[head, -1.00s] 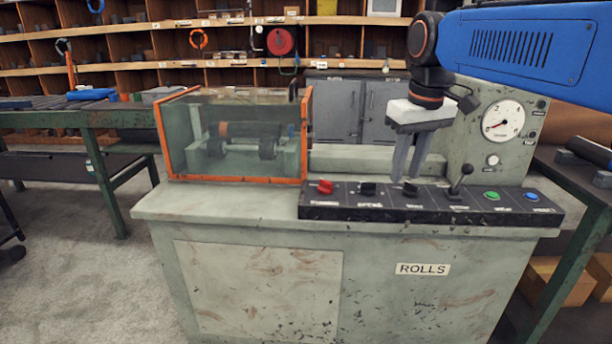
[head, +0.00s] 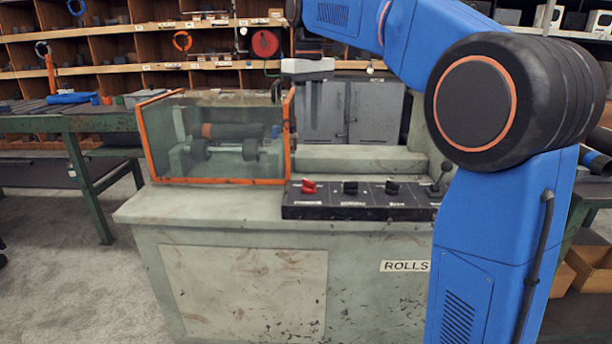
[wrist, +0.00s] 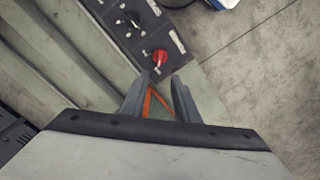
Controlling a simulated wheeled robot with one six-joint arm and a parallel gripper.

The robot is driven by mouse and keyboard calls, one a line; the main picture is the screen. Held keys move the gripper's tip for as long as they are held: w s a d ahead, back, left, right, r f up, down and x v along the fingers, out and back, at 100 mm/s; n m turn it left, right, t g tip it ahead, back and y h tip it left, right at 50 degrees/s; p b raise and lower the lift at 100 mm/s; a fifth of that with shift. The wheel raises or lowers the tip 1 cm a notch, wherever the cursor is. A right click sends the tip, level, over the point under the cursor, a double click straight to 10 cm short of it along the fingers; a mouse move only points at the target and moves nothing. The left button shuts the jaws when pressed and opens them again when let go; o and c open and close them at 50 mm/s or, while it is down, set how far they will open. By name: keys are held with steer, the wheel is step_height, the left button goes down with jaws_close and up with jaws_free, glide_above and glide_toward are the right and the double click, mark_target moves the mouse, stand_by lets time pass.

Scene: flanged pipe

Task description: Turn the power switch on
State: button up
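The control panel (head: 330,212) is a black strip on the front top edge of the green-grey machine. It carries a red knob (head: 308,187) at its left end, two black knobs (head: 350,187) and a lever (head: 440,177); the labels are too small to read, so I cannot tell which is the power switch. My gripper (head: 312,122) hangs above and behind the red knob, near the guard's right end, touching nothing I can make out. In the wrist view its fingers (wrist: 160,92) are apart and empty, and the red knob (wrist: 160,57) lies just beyond them.
A clear guard box with orange edges (head: 216,183) stands left of the panel, close to my gripper; its orange edge shows between the fingers in the wrist view. My blue arm hides the panel's right end and the gauge. A green bench (head: 85,122) stands at left.

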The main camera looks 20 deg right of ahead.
mark_target(309, 181)
step_height(309, 181, down, 16)
steer(key=shift+r, duration=0.2)
stand_by(0.4)
jaws_close()
